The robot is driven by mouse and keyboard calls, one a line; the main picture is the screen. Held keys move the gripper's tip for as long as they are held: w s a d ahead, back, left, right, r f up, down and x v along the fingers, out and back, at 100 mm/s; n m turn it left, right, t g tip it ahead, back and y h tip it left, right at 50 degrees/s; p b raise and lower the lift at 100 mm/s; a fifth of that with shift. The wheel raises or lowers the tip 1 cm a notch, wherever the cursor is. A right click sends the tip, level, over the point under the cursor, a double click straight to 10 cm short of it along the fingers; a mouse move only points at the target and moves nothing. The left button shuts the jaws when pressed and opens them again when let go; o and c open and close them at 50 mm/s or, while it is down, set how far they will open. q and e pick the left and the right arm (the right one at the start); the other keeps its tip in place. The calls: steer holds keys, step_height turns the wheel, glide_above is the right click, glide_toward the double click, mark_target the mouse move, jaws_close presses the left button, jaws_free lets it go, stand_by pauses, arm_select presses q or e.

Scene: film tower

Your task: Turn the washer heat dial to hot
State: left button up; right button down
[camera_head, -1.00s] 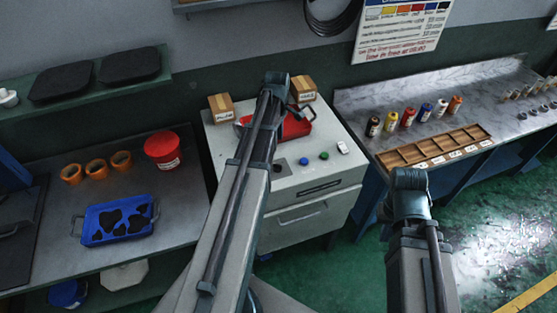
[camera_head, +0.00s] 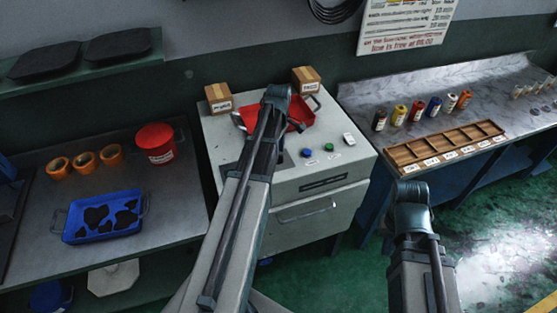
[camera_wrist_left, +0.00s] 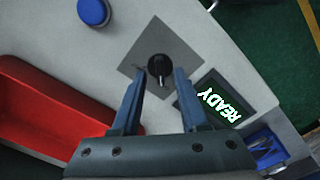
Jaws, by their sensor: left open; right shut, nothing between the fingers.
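The washer is a pale cabinet (camera_head: 345,165) in the middle of the head view. In the left wrist view its heat dial is a small black knob (camera_wrist_left: 159,66) on a grey square plate (camera_wrist_left: 178,44). My left gripper (camera_wrist_left: 160,75) is open, with its two fingers on either side of the dial as seen from the wrist. I cannot tell whether they touch it. The dial's setting is not readable. In the head view my left arm hides the dial and its own gripper. My right arm shows at the lower right, but its gripper is out of sight.
A READY display (camera_wrist_left: 222,104), a blue button (camera_wrist_left: 93,12) and a red tray (camera_wrist_left: 40,108) surround the plate. Two cardboard boxes (camera_head: 218,98) (camera_head: 306,79) stand at the washer's back. Benches flank it, with a blue tray (camera_head: 100,218) left and a wooden rack (camera_head: 445,144) right.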

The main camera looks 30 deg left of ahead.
arm_select(q)
steer(key=shift+f+b, duration=0.35)
steer(key=shift+f, duration=0.4)
jaws_close()
